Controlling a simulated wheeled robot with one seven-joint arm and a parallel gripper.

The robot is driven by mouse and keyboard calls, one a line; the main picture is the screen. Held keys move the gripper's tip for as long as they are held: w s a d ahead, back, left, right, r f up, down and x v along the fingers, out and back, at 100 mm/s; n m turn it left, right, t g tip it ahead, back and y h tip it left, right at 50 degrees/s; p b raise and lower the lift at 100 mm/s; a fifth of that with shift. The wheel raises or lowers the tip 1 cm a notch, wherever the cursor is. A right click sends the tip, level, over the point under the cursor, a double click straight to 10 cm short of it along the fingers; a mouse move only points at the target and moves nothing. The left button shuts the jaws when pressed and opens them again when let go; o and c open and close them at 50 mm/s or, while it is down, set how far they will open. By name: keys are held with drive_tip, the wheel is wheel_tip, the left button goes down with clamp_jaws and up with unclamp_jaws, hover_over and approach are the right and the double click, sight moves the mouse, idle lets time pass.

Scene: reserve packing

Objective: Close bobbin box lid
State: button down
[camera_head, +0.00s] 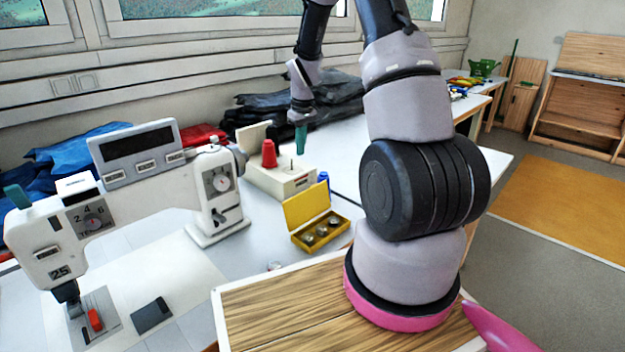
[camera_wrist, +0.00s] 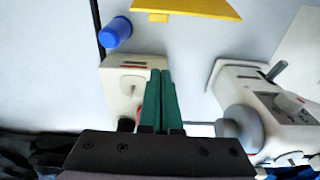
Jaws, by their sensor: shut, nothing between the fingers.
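The yellow bobbin box (camera_head: 332,241) stands on the sewing table with its lid (camera_head: 306,204) raised open. A few metal bobbins lie inside it. In the wrist view only a yellow part of the box (camera_wrist: 195,7) shows at the top edge. My gripper (camera_head: 301,138), with green fingers, is above and behind the box, over the white thread stand. In the wrist view the fingers (camera_wrist: 162,74) are together and hold nothing.
The thread stand (camera_head: 292,184) carries a red spool (camera_head: 269,154). A blue spool (camera_head: 323,178) stands beside it, close to the box. The white sewing machine (camera_head: 150,180) is to the left.

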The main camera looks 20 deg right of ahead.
wheel_tip(320, 180, down, 11)
drive_tip(key=s+d, duration=0.1)
drive_tip(key=s, duration=0.1)
drive_tip(key=shift+s+d+r, duration=0.2)
drive_tip(key=shift+s+d, duration=0.1)
drive_tip(key=shift+d, duration=0.1)
idle(0.5)
